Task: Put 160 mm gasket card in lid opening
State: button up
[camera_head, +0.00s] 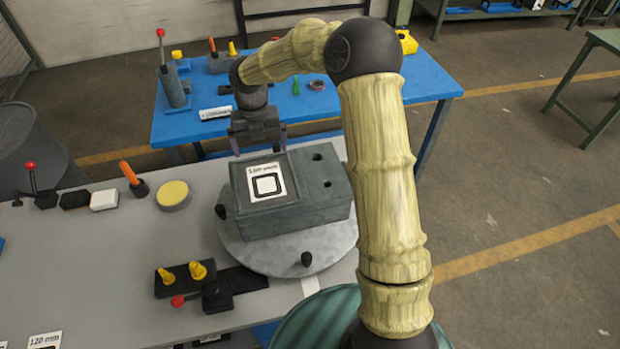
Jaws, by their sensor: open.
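The white gasket card (266,183) with a black square ring printed on it lies flat inside the dark square opening (286,200) in the top of a grey box (302,215). Its printed size is too small to read surely. The box sits on a round metal turntable (265,255). My gripper (259,143) points down just behind the box's far edge. Its purple-tipped fingers are spread apart, with nothing seen between them. The card is apart from the fingers.
A card marked 120 mm (45,340) lies at the lower left of the grey table (120,270). Black knobs (306,258) stand on the turntable rim. Behind is a blue table (400,82) with a lever (172,80).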

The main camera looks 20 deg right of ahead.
jog(key=s+d+r+m+t, duration=0.1)
jog(key=s+d+m, duration=0.5)
jog(key=s+m, duration=0.6)
jog(key=s+d+r+m+t, duration=0.1)
jog(key=s+d+m, duration=0.4)
jog(key=s+m, duration=0.6)
jog(key=r+m, duration=0.1)
jog(key=m, duration=1.1)
jog(key=shift+s+d+r+t, duration=0.15)
jog(key=shift+s+d+t, duration=0.15)
jog(key=shift+s+d, duration=0.1)
jog(key=shift+f+b, duration=0.35)
